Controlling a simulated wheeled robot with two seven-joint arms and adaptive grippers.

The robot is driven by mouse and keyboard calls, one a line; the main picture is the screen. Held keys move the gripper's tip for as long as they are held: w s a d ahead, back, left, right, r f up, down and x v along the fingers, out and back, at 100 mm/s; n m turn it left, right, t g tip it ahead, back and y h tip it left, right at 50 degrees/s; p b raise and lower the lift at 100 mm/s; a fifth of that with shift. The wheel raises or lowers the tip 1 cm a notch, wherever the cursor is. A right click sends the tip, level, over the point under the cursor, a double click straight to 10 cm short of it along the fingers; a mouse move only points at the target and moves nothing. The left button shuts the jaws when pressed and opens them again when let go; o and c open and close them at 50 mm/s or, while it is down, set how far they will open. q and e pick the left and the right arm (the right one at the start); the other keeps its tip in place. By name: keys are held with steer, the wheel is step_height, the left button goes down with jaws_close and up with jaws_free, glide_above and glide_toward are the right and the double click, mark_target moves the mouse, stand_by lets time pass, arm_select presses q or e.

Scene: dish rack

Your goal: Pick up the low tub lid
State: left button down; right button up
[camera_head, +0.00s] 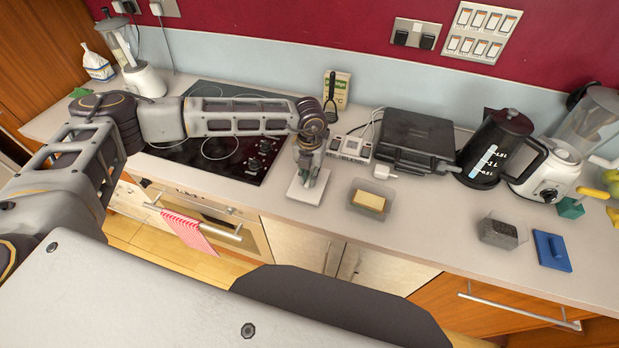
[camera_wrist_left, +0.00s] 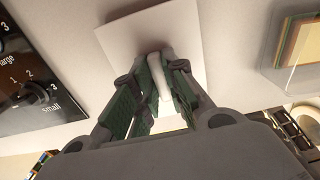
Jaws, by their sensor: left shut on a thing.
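The low tub lid is a flat white square plate (camera_head: 303,194) with an upright grip on top, at the middle of the counter in the head view. It also shows in the left wrist view (camera_wrist_left: 130,38). My left gripper (camera_head: 311,172) points down over the lid. In the left wrist view its fingers (camera_wrist_left: 160,80) are shut on the lid's white grip. I cannot tell whether the lid touches the counter. A low clear tub (camera_head: 352,211) holding a yellow block (camera_head: 368,201) stands right of the lid. My right gripper is not in view.
The black hob (camera_head: 185,150) lies left of the lid. A sandwich press (camera_head: 414,140), a kettle (camera_head: 494,148) and a blender (camera_head: 551,172) stand at the back right. A dark-filled tub (camera_head: 500,230) and a blue lid (camera_head: 551,251) lie right. Counter between the tubs is clear.

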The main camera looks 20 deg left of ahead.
mark_target(308, 178)
arm_select(q)
step_height(308, 178, up, 9)
steer(key=shift+f+b, duration=0.1)
steer(key=shift+b, duration=0.8)
steer(key=shift+s+a+r+p, duration=0.2)
steer(key=shift+r+p, duration=0.2)
steer(key=shift+p, duration=0.2)
